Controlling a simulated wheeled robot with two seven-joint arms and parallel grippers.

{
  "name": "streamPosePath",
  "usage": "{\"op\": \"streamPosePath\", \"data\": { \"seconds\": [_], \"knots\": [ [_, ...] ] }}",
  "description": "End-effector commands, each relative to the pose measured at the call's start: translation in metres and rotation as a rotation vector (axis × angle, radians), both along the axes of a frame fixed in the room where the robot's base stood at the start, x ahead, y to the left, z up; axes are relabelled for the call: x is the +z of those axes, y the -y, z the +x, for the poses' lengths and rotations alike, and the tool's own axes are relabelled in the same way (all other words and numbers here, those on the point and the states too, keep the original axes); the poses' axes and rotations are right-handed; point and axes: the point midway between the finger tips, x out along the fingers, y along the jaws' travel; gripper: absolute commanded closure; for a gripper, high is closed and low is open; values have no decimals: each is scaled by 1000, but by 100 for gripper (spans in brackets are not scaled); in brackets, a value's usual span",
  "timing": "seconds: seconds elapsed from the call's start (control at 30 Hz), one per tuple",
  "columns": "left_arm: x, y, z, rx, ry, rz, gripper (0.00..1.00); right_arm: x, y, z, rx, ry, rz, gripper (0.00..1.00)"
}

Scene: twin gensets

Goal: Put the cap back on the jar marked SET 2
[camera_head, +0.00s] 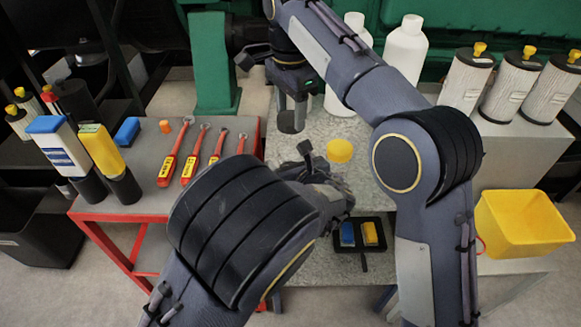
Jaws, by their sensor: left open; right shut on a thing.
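My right gripper (291,108) points down over the grey worktop, shut on a dark grey round thing (291,123). I cannot tell from here whether that is the jar or something else. A round yellow cap-like disc (340,151) shows on the grey worktop to its right. Whether it lies bare or sits on a jar is unclear. My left gripper (310,160) is open, low in the middle and just left of the yellow disc; its own arm hides part of it. No SET 2 marking can be read.
Two white bottles (405,48) stand behind my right arm. A black tray (348,254) with a blue and a yellow block lies at the worktop's front. Red-framed table (130,205) at left holds several orange-handled tools. A yellow bin (523,225) and several filter cylinders (512,88) are at right.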

Motion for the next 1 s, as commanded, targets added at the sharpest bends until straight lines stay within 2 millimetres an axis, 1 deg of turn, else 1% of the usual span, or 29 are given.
{"op": "streamPosePath", "data": {
  "seconds": [0.03, 0.07, 0.5, 0.57, 0.67, 0.9, 1.0],
  "knots": [
    [0, 0, 0, 0, 0, 0, 24, 0, 0, 0, 0, 0, 0, 70],
    [0, 0, 0, 0, 0, 0, 27, 0, 0, 0, 0, 0, 0, 70],
    [0, 0, 0, 0, 0, 0, 84, 0, 0, 0, 0, 0, 0, 70],
    [0, 0, 0, 0, 0, 0, 91, 0, 0, 0, 0, 0, 0, 70],
    [0, 0, 0, 0, 0, 0, 91, -4, 0, 0, 0, -2, -1, 70],
    [0, 0, 0, 0, 0, 0, 91, -39, 0, -1, 0, -3, -3, 70],
    [1, 0, 0, 0, 0, 0, 91, -48, 0, -1, -1, -1, -2, 70]
  ]
}}
